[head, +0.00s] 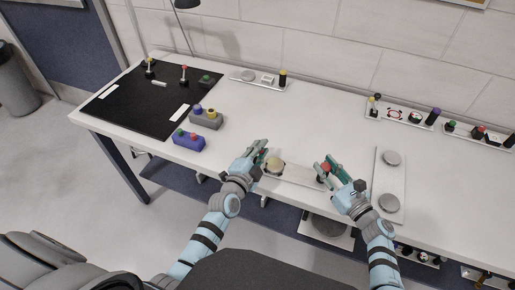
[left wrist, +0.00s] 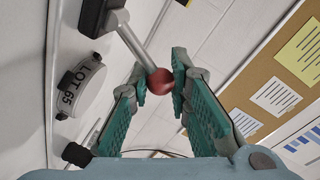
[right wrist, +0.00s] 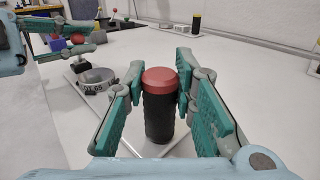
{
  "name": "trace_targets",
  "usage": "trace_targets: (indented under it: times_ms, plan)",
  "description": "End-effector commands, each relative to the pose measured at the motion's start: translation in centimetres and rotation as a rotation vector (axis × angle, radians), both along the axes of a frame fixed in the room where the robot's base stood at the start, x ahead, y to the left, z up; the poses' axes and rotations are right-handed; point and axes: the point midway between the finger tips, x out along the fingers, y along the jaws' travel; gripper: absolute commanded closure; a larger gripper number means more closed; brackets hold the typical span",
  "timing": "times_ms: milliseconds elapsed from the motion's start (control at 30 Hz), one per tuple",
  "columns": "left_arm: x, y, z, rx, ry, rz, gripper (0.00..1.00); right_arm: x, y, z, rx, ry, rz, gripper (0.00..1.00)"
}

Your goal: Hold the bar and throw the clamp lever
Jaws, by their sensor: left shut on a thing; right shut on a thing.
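The clamp lever is a metal rod with a red ball knob (left wrist: 162,80). In the left wrist view the knob sits between the fingertips of my left gripper (left wrist: 165,75), which is shut on it. The knob also shows between those fingers in the right wrist view (right wrist: 77,39). The upright black bar (right wrist: 160,115) has a red cap, and my right gripper (right wrist: 160,85) is shut around its upper part. In the head view my left gripper (head: 259,150) is above the left end of the fixture plate (head: 295,175), my right gripper (head: 323,167) at its right end.
A round part marked LOT 65 (right wrist: 97,80) sits on the plate near the lever. A white plate with two grey discs (head: 390,175) lies to the right. A blue button box (head: 188,142) and a grey one (head: 206,121) stand left.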

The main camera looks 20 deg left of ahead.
Motion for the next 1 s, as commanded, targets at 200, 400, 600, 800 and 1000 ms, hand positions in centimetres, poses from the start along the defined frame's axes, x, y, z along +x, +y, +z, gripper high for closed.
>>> trace_targets:
  times_ms: [200,400,600,800,1000]
  plan:
    - [0.06,-0.29,0.0,0.051,-0.001,0.0,1.0,-0.04,0.01,-0.06,-0.001,0.001,0.0,1.0]
    - [0.06,-0.36,-0.04,0.061,-0.001,0.0,1.0,-0.04,0.04,-0.07,-0.001,0.001,0.001,1.0]
    - [0.05,-0.39,-0.06,0.06,-0.001,-0.001,1.0,-0.06,0.08,-0.07,-0.001,0.001,0.002,1.0]
    - [0.04,-0.36,-0.1,0.06,0.001,0.0,0.61,-0.06,0.07,-0.06,0.0,0.001,0.001,1.0]
    - [0.02,-0.33,-0.12,0.061,0.001,-0.001,0.61,-0.03,0.01,-0.05,0.0,0.001,0.0,1.0]
